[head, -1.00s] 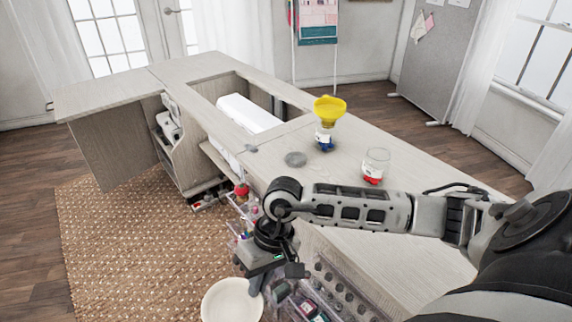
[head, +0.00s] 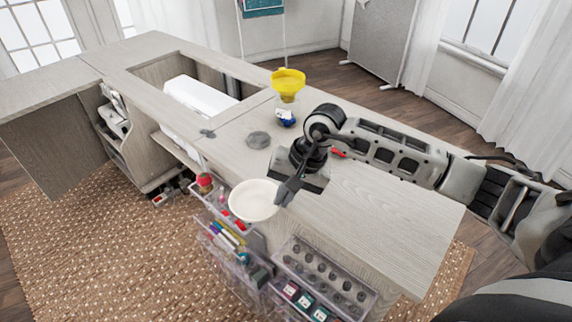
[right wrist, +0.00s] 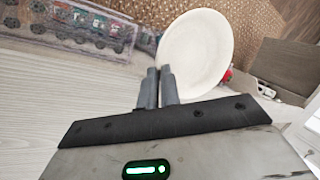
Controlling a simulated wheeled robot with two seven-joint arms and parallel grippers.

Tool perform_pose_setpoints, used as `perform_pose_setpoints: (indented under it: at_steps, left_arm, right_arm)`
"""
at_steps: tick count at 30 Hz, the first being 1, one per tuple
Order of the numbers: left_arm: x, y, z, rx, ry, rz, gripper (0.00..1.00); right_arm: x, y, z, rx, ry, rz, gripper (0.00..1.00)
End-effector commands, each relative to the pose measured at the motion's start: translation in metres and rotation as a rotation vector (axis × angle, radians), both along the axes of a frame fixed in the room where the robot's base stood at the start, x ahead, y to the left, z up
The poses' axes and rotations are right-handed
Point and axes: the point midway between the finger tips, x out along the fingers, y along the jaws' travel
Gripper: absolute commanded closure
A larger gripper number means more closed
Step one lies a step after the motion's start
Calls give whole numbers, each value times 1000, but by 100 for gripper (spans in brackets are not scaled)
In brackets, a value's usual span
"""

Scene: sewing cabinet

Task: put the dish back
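The white round dish (head: 252,200) is held by its rim in my right gripper (head: 284,194). It is at the front edge of the sewing cabinet top, above the clear drawers. In the right wrist view the dish (right wrist: 197,50) extends beyond my two fingertips (right wrist: 160,76), which are close together at its rim. My left gripper is not in view.
On the cabinet top (head: 390,215) are a grey disc (head: 258,140) and a jar with a yellow funnel (head: 288,80). A red-based thing (head: 338,153) is mostly hidden by my arm. Clear drawers (head: 325,275) hold spools in front. A white machine (head: 200,95) sits in the cabinet opening.

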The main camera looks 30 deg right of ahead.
Motion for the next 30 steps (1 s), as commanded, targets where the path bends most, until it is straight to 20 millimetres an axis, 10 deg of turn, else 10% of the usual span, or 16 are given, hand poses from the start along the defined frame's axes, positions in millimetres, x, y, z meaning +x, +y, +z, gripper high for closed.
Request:
perform_pose_setpoints:
  at_steps: [6,13,30]
  left_arm:
    - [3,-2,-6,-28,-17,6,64]
    - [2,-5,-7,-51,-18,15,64]
    - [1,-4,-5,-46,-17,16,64]
  right_arm:
    - [70,-41,49,6,-8,-593,100]
    - [98,-64,80,7,1,-935,100]
    - [99,-66,10,6,7,-973,100]
